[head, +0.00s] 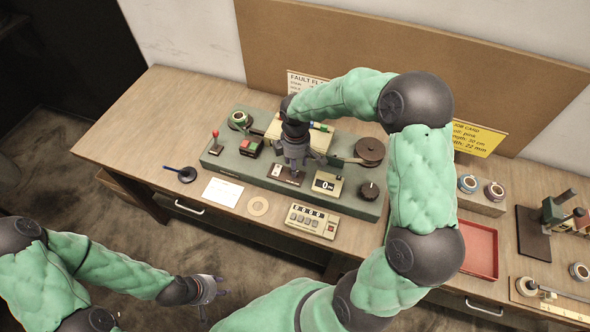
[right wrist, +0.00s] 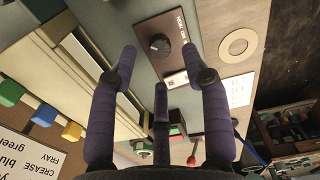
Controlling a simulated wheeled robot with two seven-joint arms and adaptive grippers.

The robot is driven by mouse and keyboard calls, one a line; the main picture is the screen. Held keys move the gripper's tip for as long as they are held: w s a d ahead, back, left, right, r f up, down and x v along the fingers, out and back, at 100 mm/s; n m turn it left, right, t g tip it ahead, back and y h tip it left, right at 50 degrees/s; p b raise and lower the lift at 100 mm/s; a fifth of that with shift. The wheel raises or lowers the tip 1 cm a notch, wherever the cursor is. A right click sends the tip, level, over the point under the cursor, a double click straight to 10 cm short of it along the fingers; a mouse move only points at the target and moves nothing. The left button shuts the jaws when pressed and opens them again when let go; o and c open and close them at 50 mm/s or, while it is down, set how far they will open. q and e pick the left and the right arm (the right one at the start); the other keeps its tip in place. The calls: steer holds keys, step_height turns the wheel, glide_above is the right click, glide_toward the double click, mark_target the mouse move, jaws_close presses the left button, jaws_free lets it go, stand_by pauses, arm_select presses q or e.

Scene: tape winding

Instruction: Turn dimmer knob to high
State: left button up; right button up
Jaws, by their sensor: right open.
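The dimmer knob (right wrist: 160,45) is a small dark round knob on a brown plate (right wrist: 178,18) with lettering beside it, seen in the right wrist view. In the head view the plate (head: 279,174) is partly covered by my right gripper. My right gripper (head: 293,165) points down over the plate at the middle of the green machine. In the right wrist view its open fingers (right wrist: 158,62) stand to either side of the knob, with nothing between them; I cannot tell how far above it they are. My left gripper (head: 213,297) is open and empty, in front of the bench at lower left.
The green machine base (head: 215,160) bears a red-tipped lever (head: 215,136), a counter (head: 327,184), a dark knob (head: 370,190) and a tape reel (head: 369,151). A keypad box (head: 312,221) and a tan ring (head: 258,206) lie in front. A red tray (head: 480,250) is at right.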

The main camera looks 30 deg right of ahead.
steer(key=shift+f+b, duration=0.3)
steer(key=shift+f, duration=1.5)
jaws_close()
